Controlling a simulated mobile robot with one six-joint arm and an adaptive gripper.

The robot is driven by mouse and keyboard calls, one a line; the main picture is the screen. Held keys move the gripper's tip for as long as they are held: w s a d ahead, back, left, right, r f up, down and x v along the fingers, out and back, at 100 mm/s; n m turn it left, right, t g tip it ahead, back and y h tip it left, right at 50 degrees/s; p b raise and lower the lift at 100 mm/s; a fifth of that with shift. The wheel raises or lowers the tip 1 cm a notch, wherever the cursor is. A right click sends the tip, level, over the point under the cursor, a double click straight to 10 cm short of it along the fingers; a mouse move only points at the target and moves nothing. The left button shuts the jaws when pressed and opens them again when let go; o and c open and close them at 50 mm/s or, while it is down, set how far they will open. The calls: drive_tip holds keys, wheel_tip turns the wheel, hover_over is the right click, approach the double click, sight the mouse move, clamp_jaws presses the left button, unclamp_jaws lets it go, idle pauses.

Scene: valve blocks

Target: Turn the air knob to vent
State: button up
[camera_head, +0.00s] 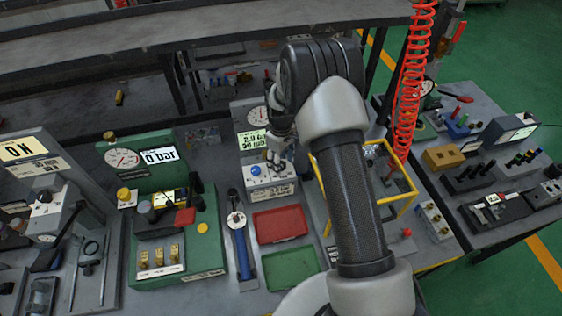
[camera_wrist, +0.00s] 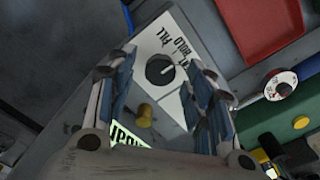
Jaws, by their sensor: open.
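The air knob (camera_wrist: 160,70) is a dark round knob with a white pointer line, on a white plate with black lettering; FILL and HOLD seem legible. The pointer points right in the wrist view, toward the lettering; I cannot tell exactly which word. My gripper (camera_wrist: 163,64) is open, its two fingers on either side of the knob with gaps to it. In the head view my gripper (camera_head: 274,160) is over the grey valve block (camera_head: 268,193), and my arm hides part of it. Fingertip height above the plate is unclear.
A yellow knob (camera_wrist: 145,113) is on the same block. A red tray (camera_head: 281,224) and green tray (camera_head: 291,268) lie in front. A blue pump (camera_head: 241,248) with a round dial stands left. A yellow frame (camera_head: 411,197) and red coiled hose (camera_head: 411,85) are right.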

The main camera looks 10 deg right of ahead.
drive_tip(key=shift+f, duration=0.1)
drive_tip(key=shift+c, duration=0.3)
drive_tip(key=c, duration=1)
drive_tip(key=shift+m, duration=0.4)
drive_tip(key=m, duration=0.3)
drive_tip(key=shift+m+b, duration=0.4)
drive_tip(key=shift+m, duration=2.2)
drive_tip(key=o, duration=1.1)
drive_tip(key=shift+c, duration=0.2)
